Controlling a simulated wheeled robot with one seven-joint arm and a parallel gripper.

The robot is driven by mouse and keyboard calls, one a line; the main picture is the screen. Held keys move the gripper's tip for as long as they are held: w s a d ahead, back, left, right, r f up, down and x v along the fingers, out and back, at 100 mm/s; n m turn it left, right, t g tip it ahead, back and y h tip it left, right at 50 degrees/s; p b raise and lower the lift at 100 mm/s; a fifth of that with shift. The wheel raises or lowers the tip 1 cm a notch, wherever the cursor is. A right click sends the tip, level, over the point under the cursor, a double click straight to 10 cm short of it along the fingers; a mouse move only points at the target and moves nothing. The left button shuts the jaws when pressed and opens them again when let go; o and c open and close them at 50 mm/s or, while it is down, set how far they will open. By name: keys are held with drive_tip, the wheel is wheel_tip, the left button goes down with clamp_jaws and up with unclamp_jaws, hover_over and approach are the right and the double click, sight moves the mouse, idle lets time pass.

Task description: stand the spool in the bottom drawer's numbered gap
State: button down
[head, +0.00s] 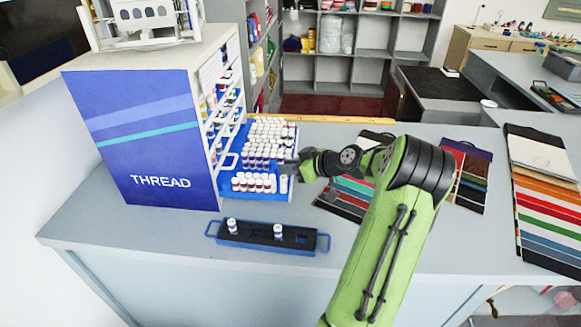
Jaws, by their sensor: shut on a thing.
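The bottom drawer (253,192) of the thread cabinet is pulled out and bright blue. It holds several rows of white-capped spools (262,143). My gripper (288,165) is over the drawer's right side, reaching in from the right, and is shut on a spool. The held spool is small and largely lost among the gripper and the spools around it. A white spool (284,184) shows just below the gripper at the drawer's front right. A bare blue strip lies between the front and back rows. Gap numbers are too small to read.
The blue THREAD cabinet (150,140) stands left of the drawer. A dark tray with blue handles (258,236) lies in front, with two spools (278,231) standing in it. Colour swatch cards (545,200) lie to the right. Bare grey counter surrounds the tray.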

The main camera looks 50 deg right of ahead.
drive_tip(key=c, duration=1.3)
unclamp_jaws()
drive_tip(key=shift+f, duration=0.15)
